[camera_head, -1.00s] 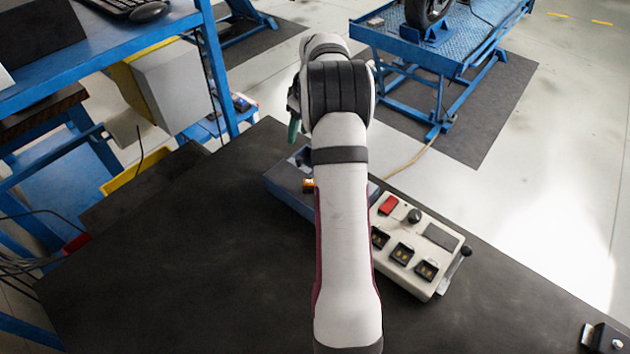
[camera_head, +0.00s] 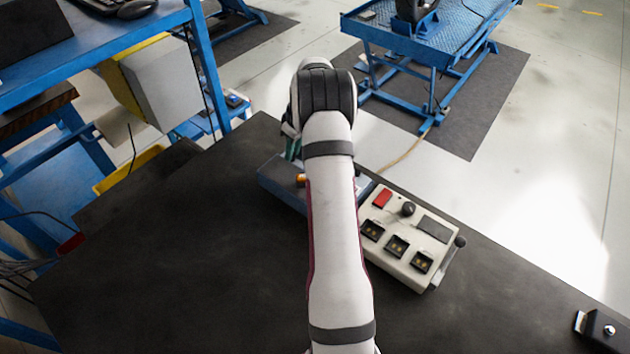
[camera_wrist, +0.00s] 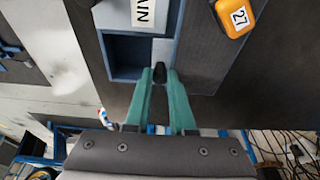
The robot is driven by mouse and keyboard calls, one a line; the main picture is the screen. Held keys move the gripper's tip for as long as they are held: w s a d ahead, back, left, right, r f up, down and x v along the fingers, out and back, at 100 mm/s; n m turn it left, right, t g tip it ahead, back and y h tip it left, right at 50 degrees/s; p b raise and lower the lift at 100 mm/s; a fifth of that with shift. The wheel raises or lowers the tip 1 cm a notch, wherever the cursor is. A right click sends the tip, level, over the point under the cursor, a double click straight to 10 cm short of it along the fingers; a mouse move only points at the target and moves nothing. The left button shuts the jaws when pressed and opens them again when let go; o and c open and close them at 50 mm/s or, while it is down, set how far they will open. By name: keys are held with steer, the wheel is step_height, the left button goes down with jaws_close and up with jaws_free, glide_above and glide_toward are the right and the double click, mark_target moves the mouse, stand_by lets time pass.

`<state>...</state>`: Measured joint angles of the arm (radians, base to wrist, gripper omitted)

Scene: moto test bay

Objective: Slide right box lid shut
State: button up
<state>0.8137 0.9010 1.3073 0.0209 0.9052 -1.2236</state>
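The blue box (camera_head: 272,183) stands on the dark table in the head view, partly hidden behind my arm. In the wrist view its open compartment (camera_wrist: 125,55) shows dark blue walls and looks empty. A grey-blue lid surface (camera_wrist: 190,45) lies right of the opening, and a small black knob (camera_wrist: 160,73) stands beside the opening's corner. My gripper (camera_wrist: 160,74) has two teal fingers, one on each side of the knob. The fingers are apart, and I cannot tell whether they press on it. In the head view the fingertips are hidden behind my arm.
An orange tag marked 27 (camera_wrist: 238,18) and a white label (camera_wrist: 144,12) lie near the opening. A cream control box (camera_head: 409,240) with sockets stands right of the blue box. The table's left and front are clear.

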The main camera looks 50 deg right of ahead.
jaws_close()
steer(key=shift+d, duration=3.45)
steer(key=shift+o, duration=2.3)
jaws_free()
steer(key=w+v, duration=0.1)
steer(key=v, duration=0.6)
steer(key=shift+w+r, duration=0.15)
steer(key=shift+w, duration=0.2)
